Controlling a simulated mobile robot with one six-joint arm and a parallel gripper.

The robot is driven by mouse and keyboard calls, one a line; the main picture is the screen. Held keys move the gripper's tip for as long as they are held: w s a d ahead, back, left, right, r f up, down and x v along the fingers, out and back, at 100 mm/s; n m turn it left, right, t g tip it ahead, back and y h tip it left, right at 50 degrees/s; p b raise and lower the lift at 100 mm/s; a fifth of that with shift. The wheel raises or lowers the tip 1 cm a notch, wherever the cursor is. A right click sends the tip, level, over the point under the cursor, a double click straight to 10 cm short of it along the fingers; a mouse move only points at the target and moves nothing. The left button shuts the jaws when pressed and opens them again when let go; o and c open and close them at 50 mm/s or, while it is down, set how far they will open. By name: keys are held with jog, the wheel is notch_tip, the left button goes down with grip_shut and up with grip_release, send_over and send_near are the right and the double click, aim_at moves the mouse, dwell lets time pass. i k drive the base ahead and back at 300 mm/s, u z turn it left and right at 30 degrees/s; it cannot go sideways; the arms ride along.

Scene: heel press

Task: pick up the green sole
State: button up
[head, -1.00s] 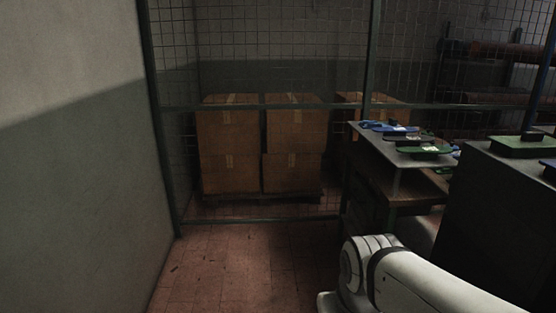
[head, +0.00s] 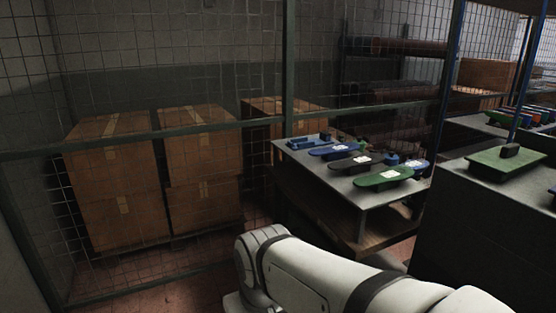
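A green sole (head: 384,178) with a white label lies flat on the grey table (head: 350,187), near its front edge. A dark sole (head: 355,162) and a blue sole (head: 332,151), each with a white label, lie behind it. Another blue sole (head: 412,168) lies to its right, partly hidden by the green one. A second green piece (head: 505,160) with a black block on it lies on the grey cabinet at the right. My white arm crosses the bottom of the head view, and my gripper is out of view.
A grey cabinet (head: 480,220) stands right of the table, close to it. Stacked cardboard boxes (head: 105,185) stand behind a wire mesh fence at the left. Shelves with more coloured pieces (head: 525,116) are at the far right.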

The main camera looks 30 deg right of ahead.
aim_at(396, 173)
jog(key=z, duration=0.05)
jog(key=i, duration=1.9)
jog(key=z, duration=2.45)
